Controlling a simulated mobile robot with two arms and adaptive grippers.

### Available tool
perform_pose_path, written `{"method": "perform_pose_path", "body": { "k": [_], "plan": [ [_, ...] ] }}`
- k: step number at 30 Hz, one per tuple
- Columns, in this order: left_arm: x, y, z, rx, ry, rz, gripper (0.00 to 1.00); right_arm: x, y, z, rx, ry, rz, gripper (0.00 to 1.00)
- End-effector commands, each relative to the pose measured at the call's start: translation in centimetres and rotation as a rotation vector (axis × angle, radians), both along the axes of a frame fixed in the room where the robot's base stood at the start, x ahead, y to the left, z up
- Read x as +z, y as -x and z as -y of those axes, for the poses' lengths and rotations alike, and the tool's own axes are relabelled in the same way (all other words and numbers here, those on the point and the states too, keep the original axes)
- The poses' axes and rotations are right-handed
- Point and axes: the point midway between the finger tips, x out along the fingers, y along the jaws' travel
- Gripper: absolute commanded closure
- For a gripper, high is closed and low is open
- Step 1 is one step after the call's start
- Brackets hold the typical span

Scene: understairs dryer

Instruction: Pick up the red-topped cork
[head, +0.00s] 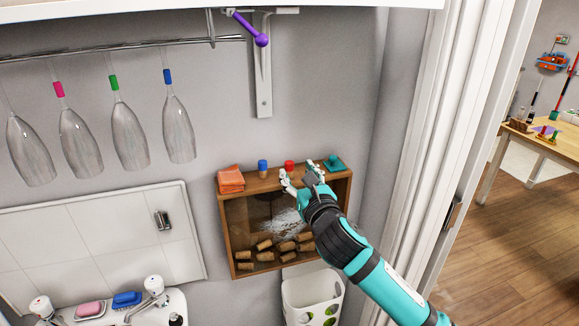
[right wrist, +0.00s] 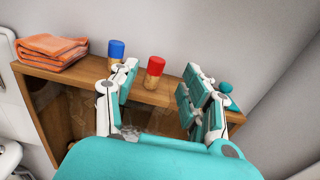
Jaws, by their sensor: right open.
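The red-topped cork (head: 289,166) stands upright on top of the wooden box shelf on the wall. In the right wrist view the red-topped cork (right wrist: 154,73) shows its red cap and tan cork body, just beyond the fingers and between them in the picture. My right gripper (head: 304,181) is open and empty at the front edge of the shelf top; its spread fingers also show in the right wrist view (right wrist: 160,92). The cork's lower part is partly hidden by the gripper in the head view. My left gripper is not in view.
A blue-topped cork (head: 263,168) stands close left of the red one. A folded orange cloth (head: 231,179) lies further left, and a teal object (head: 334,163) sits to the right. The wooden box (head: 226,228) holds several loose corks. Glasses (head: 178,130) hang at upper left.

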Motion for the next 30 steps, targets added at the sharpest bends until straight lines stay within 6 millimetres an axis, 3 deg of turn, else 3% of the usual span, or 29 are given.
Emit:
{"method": "perform_pose_path", "body": {
  "k": [13, 22, 30],
  "plan": [
    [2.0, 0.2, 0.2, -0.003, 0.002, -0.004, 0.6, 0.3, -4.6, -1.9, 0.0, -0.001, -0.003, 0.53],
    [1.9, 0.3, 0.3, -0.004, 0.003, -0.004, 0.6, 0.2, -5.0, -2.1, 0.001, 0.0, -0.001, 0.53],
    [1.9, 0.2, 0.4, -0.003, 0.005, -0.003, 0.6, 0.2, -5.0, -2.0, 0.0, 0.0, -0.001, 0.86]
  ]
}}
